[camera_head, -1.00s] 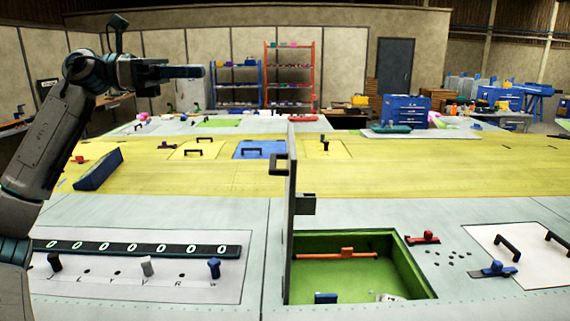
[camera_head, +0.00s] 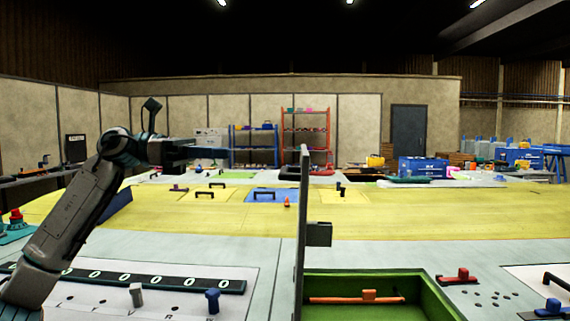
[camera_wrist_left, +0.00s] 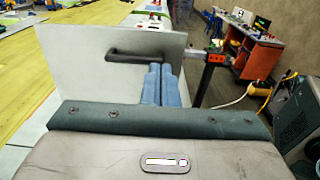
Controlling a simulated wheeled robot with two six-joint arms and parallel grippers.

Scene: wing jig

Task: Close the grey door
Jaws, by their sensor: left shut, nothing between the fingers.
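The grey door (camera_head: 301,230) stands open and upright, nearly edge-on in the head view, at the left side of a green recess (camera_head: 435,297). A dark block (camera_head: 318,234) sticks out from its right face. In the left wrist view the door (camera_wrist_left: 85,85) shows as a broad pale panel with a dark bar handle (camera_wrist_left: 135,54). My left gripper (camera_head: 222,153) is shut and empty, left of the door's top in the head view. Its blue-grey fingertips (camera_wrist_left: 161,72) overlap the panel near the handle in the wrist view; contact cannot be told. My right gripper is out of view.
An orange bar (camera_head: 356,299) lies in the recess. A red clamp (camera_head: 459,276) sits to its right. A numbered strip (camera_head: 140,280) with grey and blue pegs (camera_head: 212,300) lies at the front left. The yellow surface (camera_head: 440,215) behind is mostly clear.

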